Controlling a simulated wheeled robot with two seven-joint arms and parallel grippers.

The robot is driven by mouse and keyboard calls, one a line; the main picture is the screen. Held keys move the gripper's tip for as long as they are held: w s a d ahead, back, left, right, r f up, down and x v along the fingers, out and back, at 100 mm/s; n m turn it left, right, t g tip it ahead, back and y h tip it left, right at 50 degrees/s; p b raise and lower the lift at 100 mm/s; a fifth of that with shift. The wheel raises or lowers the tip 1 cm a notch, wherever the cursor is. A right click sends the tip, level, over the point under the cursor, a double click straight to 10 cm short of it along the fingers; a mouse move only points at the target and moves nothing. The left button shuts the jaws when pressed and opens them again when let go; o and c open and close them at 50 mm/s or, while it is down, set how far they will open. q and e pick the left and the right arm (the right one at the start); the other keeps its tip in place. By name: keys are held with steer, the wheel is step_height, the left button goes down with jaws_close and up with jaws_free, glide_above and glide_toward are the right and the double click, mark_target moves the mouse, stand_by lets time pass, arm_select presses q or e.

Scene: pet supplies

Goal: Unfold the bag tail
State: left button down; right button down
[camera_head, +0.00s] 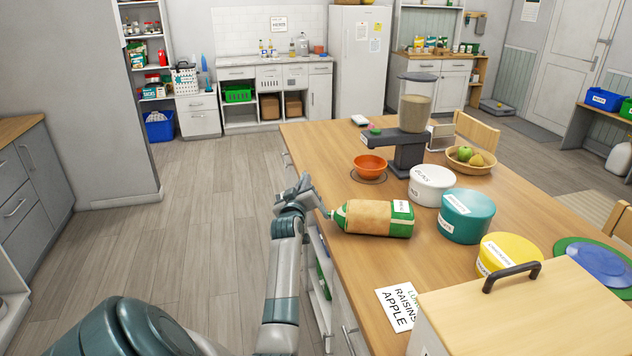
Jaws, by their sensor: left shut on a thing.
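A green and tan bag (372,218) lies on its side on the wooden table, near the table's left edge. Its narrowed green tail end (337,214) points left, toward my left gripper. My left gripper (322,207) is shut on the tail end of the bag; the fingertips are small in this view and partly hidden by the hand. I cannot tell how the tail is folded. My right gripper is not in view.
An orange bowl (370,165) and a dispenser (412,125) stand behind the bag. White (432,186), teal (466,215) and yellow (503,253) tubs stand to its right. A wooden-lidded box (530,310) and a printed sheet (405,308) are nearer. Floor left of the table is clear.

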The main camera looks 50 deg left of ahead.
arm_select(q)
steer(key=s+a+f+n+b, duration=0.4)
steer(key=a+f+n, duration=0.1)
steer(key=f+n, duration=0.3)
steer(key=shift+f+n, duration=0.2)
steer(key=shift+n, duration=0.4)
steer(key=shift+s, duration=0.1)
steer(key=c, duration=1.9)
jaws_free()
steer(key=shift+d, duration=0.1)
